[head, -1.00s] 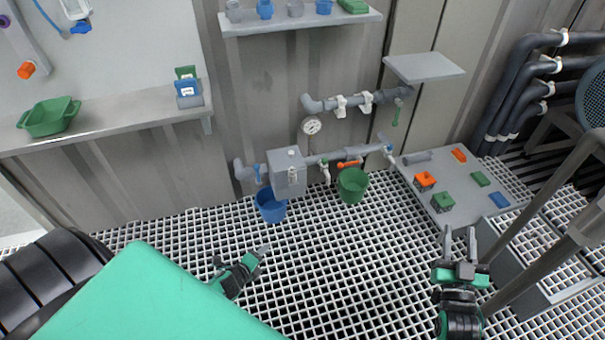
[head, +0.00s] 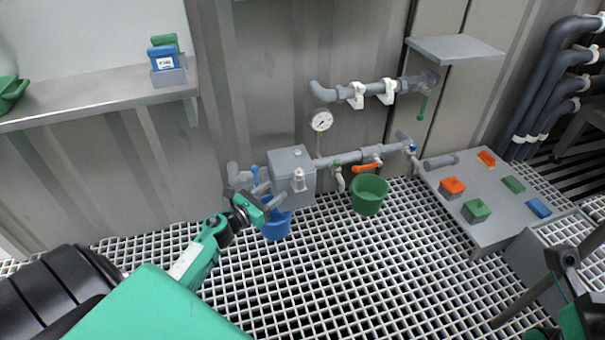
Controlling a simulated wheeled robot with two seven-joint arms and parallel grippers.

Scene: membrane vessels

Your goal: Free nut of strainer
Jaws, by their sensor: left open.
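A grey pipe assembly (head: 340,160) runs low along the wall, with a gauge, small taps and an orange-handled valve. A thicker grey fitting (head: 372,155) on it may be the strainer; I cannot make out its nut for certain. A grey box (head: 292,168) with a small silver fitting (head: 299,180) on its front sits at the pipe's left part. My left gripper (head: 268,195) is open and empty, in front of the box's lower left side and above the blue bucket in the picture. My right gripper (head: 563,259) is at the right edge, partly cut off.
A blue bucket (head: 277,227) and a green bucket (head: 369,195) are below the pipe. A grey table (head: 470,232) with coloured blocks and a loose grey cylinder (head: 440,161) stands to the right. An upper pipe (head: 375,92) and a shelf (head: 95,97) are on the wall. The grating between is clear.

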